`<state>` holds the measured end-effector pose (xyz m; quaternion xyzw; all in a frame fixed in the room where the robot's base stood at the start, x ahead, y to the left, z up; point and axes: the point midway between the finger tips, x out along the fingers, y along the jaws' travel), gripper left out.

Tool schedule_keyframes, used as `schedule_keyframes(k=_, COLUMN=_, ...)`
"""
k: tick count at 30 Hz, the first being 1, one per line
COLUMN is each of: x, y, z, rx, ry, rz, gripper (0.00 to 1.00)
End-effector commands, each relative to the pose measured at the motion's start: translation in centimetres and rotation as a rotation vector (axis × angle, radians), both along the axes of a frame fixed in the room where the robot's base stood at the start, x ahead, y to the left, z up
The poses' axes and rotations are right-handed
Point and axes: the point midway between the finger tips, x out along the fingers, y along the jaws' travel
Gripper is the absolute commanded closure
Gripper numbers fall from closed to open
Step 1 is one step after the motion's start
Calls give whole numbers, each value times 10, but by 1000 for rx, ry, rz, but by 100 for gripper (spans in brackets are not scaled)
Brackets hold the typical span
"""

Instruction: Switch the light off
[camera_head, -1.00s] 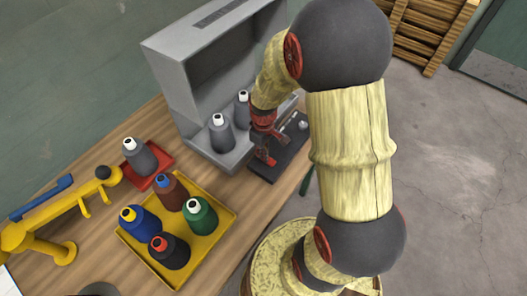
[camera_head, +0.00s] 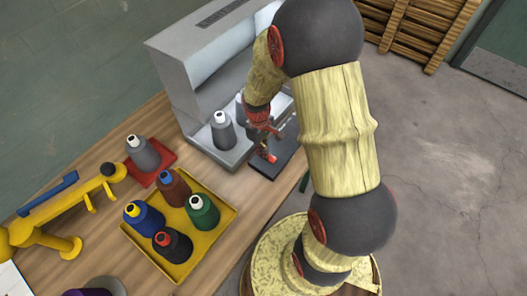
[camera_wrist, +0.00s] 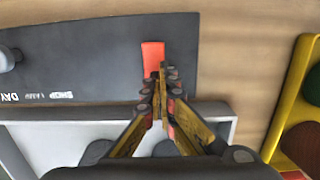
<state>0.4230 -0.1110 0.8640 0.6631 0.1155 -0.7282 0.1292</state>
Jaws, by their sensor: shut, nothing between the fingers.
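A dark control panel (camera_wrist: 90,62) with white lettering, including "DAY" and "SHOP", lies flat on the wooden bench. A red switch (camera_wrist: 153,58) sits near one end of the panel in the wrist view. My gripper (camera_wrist: 164,72) is shut and empty, its fingertips at the red switch and covering part of it. I cannot tell whether they touch. In the head view my gripper (camera_head: 267,150) is over the panel (camera_head: 286,160), in front of the grey booth (camera_head: 180,85). The booth's inside looks brightly lit.
Grey cones stand in the booth, one at its front (camera_head: 222,132). A yellow tray (camera_head: 228,228) with several coloured cones, a red tray (camera_head: 163,172) with a grey cone and a yellow stand (camera_head: 60,215) occupy the bench. A grey knob (camera_wrist: 8,58) is on the panel.

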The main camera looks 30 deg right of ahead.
Motion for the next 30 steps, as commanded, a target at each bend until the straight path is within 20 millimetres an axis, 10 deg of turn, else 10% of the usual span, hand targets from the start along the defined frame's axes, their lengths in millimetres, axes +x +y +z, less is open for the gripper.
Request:
schedule_keyframes(k=21, x=-14, y=-4, z=6, rx=1, ry=6, rz=0, gripper=100)
schedule_keyframes(k=30, x=-3, y=2, z=41, rx=1, ry=6, rz=1, gripper=100)
